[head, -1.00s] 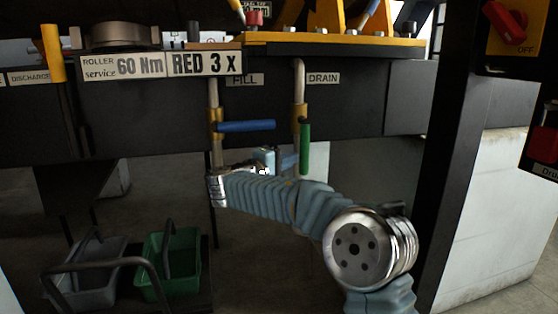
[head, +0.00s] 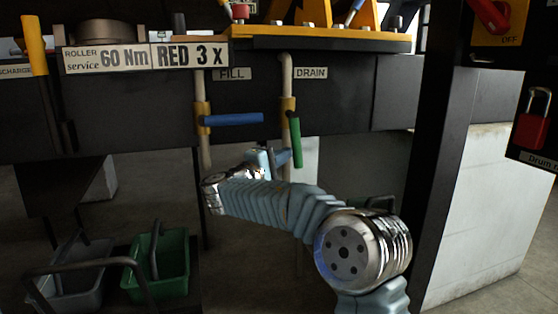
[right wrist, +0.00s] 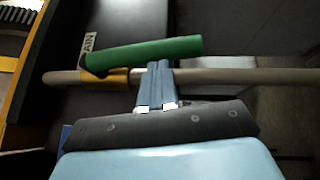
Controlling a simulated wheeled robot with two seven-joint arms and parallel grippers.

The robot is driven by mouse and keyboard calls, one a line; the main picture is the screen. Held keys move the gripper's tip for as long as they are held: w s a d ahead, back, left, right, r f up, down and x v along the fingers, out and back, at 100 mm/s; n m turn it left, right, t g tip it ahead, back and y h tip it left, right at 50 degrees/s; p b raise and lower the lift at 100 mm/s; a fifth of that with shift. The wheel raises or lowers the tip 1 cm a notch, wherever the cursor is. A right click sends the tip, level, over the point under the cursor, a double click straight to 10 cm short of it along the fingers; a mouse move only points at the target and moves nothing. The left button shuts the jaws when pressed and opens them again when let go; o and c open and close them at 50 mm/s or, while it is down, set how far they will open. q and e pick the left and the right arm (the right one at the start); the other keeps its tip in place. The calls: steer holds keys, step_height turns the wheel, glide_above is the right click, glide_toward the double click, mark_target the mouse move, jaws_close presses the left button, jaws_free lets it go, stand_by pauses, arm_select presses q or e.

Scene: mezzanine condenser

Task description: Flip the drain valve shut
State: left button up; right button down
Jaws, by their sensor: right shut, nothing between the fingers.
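The drain valve's green handle (head: 296,142) hangs down, roughly along its pale pipe (head: 287,72), below the DRAIN label (head: 311,73). Its brass body (head: 288,104) sits on that pipe. My right gripper (head: 290,157) is at the handle's lower part, with its fingers shut and empty. In the right wrist view, the green handle (right wrist: 150,54) lies nearly parallel to the pipe (right wrist: 230,76). The shut fingertips (right wrist: 160,66) are at the handle's edge, in front of the pipe; I cannot tell whether they touch the handle. My left gripper is not in view.
The fill valve's blue handle (head: 233,119) sticks out sideways from the neighbouring pipe at left. A grey basket (head: 75,285) and a green basket (head: 172,270) stand low at left. A black post (head: 440,150) and a red padlock (head: 531,120) are at right.

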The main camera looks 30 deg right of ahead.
mark_target(297, 157)
steer(key=d+b, duration=0.1)
steer(key=d+n+h+b, duration=0.1)
steer(key=d+f+n+t+h+b, duration=0.1)
steer(key=b, duration=0.1)
steer(key=shift+s, duration=0.4)
steer(key=shift+s+d+b, duration=0.1)
steer(key=shift+d+b, duration=0.25)
steer(key=s+d+r+b, duration=0.2)
steer(key=d+r, duration=0.4)
steer(key=d, duration=0.2)
steer(key=shift+d+r+b, duration=0.2)
steer(key=shift+b, duration=0.1)
steer(key=shift+r, duration=0.1)
steer(key=s+a+f+b, duration=0.1)
steer(key=s+f+b, duration=0.1)
steer(key=f, duration=0.4)
steer(key=s+a+f+b, duration=0.1)
steer(key=s+f+b, duration=0.1)
steer(key=f+b, duration=0.2)
step_height(297, 157, down, 2)
steer(key=shift+s+f+t, duration=0.2)
steer(key=shift+t, duration=0.1)
